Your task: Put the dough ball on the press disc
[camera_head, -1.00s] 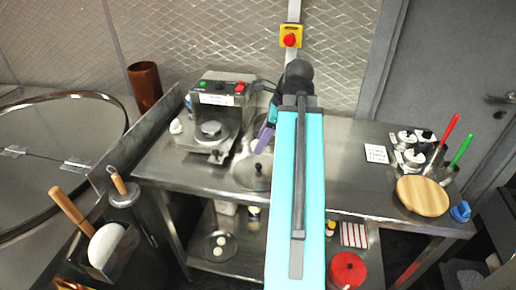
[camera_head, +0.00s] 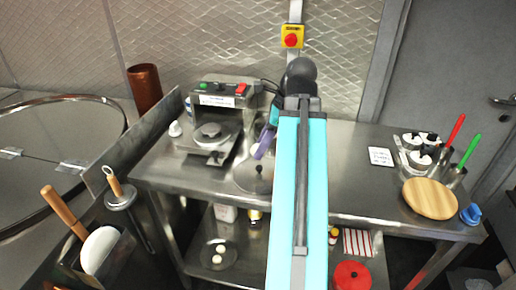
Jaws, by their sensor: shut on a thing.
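The press (camera_head: 219,96) stands at the back left of the steel table, with green and red buttons on its front. Its round metal press disc (camera_head: 211,134) lies low in front of the press. My gripper (camera_head: 259,152) reaches down to the right of the disc, above a round metal lid with a dark knob (camera_head: 255,178). It is shut on a small white dough ball (camera_head: 254,150), which shows at its fingertips, apart from the disc. My arm hides part of the table behind it.
A plate (camera_head: 205,258) with white balls sits on the lower shelf. A wooden board (camera_head: 431,198), a cruet tray and red and green handled tools stand at the right. A raised steel panel (camera_head: 140,140) borders the table's left side. Bare table lies right of my arm.

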